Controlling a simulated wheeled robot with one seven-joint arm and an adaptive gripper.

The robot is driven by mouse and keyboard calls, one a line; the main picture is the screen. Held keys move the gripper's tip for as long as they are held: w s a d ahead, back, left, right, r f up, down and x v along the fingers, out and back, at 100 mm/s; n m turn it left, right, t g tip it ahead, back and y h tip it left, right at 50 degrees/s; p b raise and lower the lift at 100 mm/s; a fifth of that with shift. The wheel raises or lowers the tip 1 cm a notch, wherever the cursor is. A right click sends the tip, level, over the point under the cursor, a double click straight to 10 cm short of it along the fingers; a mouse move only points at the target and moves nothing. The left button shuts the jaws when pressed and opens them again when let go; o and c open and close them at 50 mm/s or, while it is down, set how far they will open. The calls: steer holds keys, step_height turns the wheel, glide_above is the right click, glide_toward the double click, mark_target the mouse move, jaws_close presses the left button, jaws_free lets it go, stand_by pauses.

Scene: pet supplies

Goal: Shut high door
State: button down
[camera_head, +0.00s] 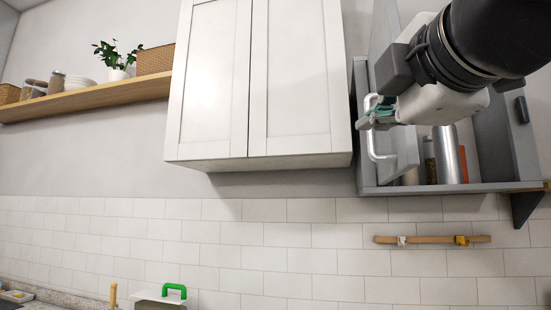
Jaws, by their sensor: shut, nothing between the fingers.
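A grey wall cabinet (450,188) hangs at the upper right with its front open, so its inside shows. My gripper (366,120) is shut and empty, at the upper part of this handle. It overlaps the handle in the picture; I cannot tell if they touch. My arm hides much of the cabinet's upper part. A grey panel (497,130) with a dark handle (522,110) shows at the right; I cannot tell whether it is a second door.
A silver canister (447,155) and an orange-brown jar (430,160) stand inside the cabinet. A closed white cabinet (255,85) hangs close to the left. A wooden rail (432,240) is on the tiles below. A wooden shelf (90,97) with a plant is at far left.

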steer(key=shift+w+d+p, duration=0.5)
steer(key=shift+w+d, duration=1.25)
steer(key=shift+d, duration=0.15)
steer(key=shift+d, duration=0.15)
